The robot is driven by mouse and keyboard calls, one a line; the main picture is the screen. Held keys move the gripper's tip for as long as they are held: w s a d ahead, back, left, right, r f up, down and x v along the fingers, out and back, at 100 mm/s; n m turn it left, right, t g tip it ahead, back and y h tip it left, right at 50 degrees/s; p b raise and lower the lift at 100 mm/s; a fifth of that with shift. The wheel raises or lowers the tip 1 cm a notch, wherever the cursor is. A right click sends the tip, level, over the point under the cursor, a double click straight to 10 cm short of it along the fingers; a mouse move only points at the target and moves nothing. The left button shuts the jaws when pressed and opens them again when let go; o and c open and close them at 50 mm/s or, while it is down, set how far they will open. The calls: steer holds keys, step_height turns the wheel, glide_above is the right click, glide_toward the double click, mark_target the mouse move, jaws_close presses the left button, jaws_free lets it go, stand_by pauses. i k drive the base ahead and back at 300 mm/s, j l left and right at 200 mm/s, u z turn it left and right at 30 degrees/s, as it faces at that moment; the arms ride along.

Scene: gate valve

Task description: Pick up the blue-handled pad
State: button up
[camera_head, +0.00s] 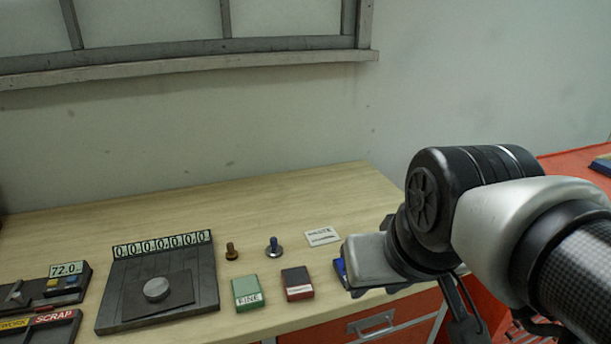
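The blue-handled pad (274,246) stands upright on the wooden bench, a small blue knob on a dark round base. A similar brown-handled pad (232,251) stands a little to its left, apart from it. My gripper (366,284) is to the right of the blue-handled pad in the picture, above the bench's front right part and clear of the pad. The gripper's grey body shows, but its fingers cannot be made out, so I cannot tell whether it is open or shut.
A green box (247,292) and a dark red box (297,284) sit in front of the pads. A white card (322,236) lies to the right. A black device with a counter display (160,290) stands left. Something blue (340,270) is partly hidden by my gripper.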

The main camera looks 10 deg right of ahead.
mark_target(274, 250)
steer(key=z, duration=0.1)
steer(key=i+l+u, duration=0.1)
steer(key=u, duration=0.35)
steer(key=l+u, duration=0.4)
steer(key=i+j, duration=0.05)
